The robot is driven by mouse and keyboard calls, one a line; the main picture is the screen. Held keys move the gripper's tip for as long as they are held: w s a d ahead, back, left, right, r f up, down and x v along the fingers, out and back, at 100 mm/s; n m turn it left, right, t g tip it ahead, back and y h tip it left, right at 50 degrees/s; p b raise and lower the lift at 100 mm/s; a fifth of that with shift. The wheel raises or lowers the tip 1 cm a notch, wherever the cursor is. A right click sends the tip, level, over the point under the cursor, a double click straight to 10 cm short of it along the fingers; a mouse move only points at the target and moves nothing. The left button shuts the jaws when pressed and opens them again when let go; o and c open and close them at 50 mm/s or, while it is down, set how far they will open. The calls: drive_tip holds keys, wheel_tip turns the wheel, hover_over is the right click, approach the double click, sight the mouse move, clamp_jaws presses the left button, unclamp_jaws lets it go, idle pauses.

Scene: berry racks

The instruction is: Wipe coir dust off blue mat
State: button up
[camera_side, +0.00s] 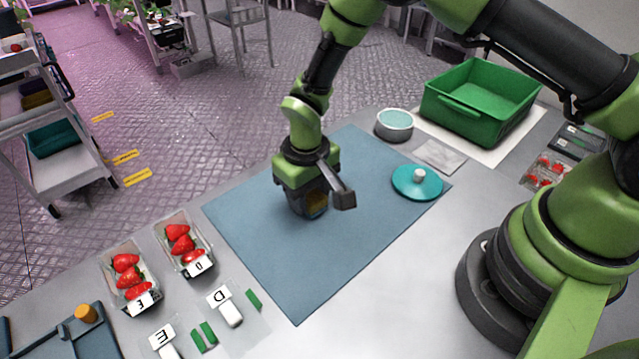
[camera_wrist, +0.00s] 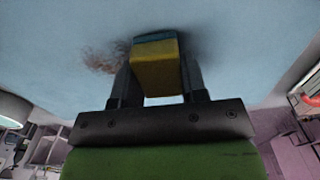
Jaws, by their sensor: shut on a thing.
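The blue mat (camera_side: 290,275) lies flat on the grey table and also fills the upper part of the wrist view (camera_wrist: 240,35). My gripper (camera_side: 312,207) points down over the middle of the mat. In the wrist view my gripper (camera_wrist: 157,75) is shut on a yellow sponge (camera_wrist: 157,68) with a blue-green far layer. The sponge is at or very near the mat; exact contact is hard to tell. A brown smear of coir dust (camera_wrist: 103,60) shows on the mat just left of the sponge. In the side view the dust is not visible, and my gripper mostly hides the sponge (camera_side: 316,203).
A teal lid (camera_side: 418,184) with a pale knob sits on the mat's right corner. Behind are a round tin (camera_side: 394,122), a grey cloth (camera_side: 440,156) and a green crate (camera_side: 480,105). Strawberry punnets (camera_side: 128,275) and labels stand front left. The mat's front part is clear.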

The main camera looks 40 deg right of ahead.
sight(348, 172)
drive_tip(key=shift+w+a, duration=0.2)
drive_tip(key=shift+w, duration=0.4)
drive_tip(key=shift+d, duration=5.7)
drive_tip(key=shift+a, duration=5.65)
drive_tip(key=shift+r, duration=4.05)
